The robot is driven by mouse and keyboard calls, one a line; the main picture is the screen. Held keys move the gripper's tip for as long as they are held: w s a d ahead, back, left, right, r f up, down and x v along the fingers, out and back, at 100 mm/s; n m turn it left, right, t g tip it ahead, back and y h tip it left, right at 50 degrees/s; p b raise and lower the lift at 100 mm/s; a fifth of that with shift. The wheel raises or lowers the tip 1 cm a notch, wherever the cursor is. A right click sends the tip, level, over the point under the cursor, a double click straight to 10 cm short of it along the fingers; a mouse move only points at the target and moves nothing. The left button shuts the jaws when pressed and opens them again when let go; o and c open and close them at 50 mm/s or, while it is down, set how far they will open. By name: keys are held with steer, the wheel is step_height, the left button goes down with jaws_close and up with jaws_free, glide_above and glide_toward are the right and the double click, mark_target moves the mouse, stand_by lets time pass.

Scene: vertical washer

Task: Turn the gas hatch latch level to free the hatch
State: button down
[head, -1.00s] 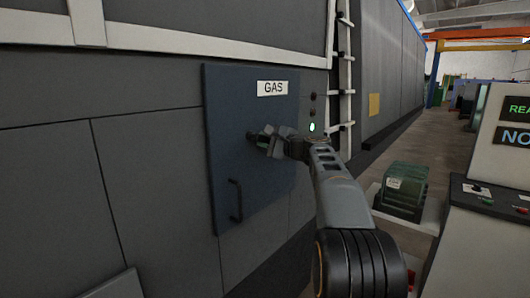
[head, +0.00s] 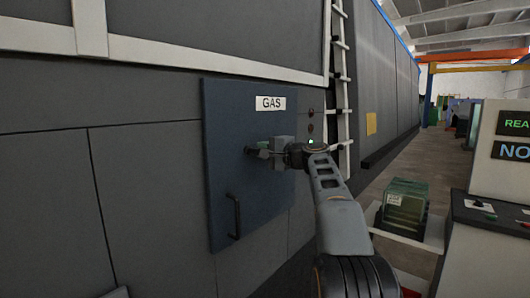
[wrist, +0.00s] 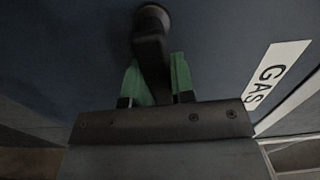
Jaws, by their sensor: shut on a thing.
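The blue-grey gas hatch (head: 225,130) is a flat panel in the dark machine wall and looks closed in the head view. Its latch is a dark lever with a round pivot (wrist: 152,18) in the wrist view. The lever (wrist: 150,50) runs from the pivot down between my fingers. My gripper (head: 262,149) is at the latch, right of the hatch's middle. In the wrist view its green fingertips (wrist: 156,78) stand on either side of the lever and are shut on it. The lever's lower end is hidden, and the head view shows its angle poorly.
A white GAS label (head: 270,103) is above the latch, and a dark handle (head: 234,216) is low on the hatch. A lit green lamp (head: 311,141) and a white ladder (head: 342,90) are to the right. A green box (head: 404,208) and a console (head: 495,220) stand farther right.

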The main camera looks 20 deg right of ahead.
steer(key=c, duration=1)
jaws_free()
steer(key=shift+o, duration=0.2)
steer(key=b+v, duration=0.2)
steer(key=v, duration=1.1)
steer(key=shift+s+d, duration=0.2)
steer(key=shift+s, duration=0.2)
